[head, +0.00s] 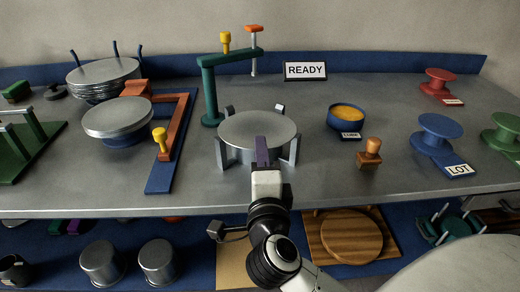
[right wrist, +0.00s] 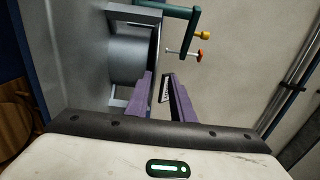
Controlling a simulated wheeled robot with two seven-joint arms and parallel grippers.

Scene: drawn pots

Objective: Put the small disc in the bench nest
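A flat grey disc (head: 257,128) lies level at the bench nest (head: 222,152), a ring of grey upright posts at the middle of the bench. Whether it is fully seated I cannot tell. My right gripper (head: 262,145) is at its front edge, one purple finger overlapping the disc's rim. In the right wrist view the purple fingers (right wrist: 161,80) stand apart, with a gap between them, close to the disc's edge (right wrist: 157,45). Another grey disc (head: 118,115) sits on a blue support at the left. My left gripper is not in view.
A teal clamp arm (head: 209,90) with yellow and orange knobs stands behind the nest. A READY sign (head: 305,70), a blue bowl (head: 345,117) and a wooden stamp (head: 369,155) are to the right. An orange and blue frame (head: 172,140) and a disc stack (head: 103,72) are left.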

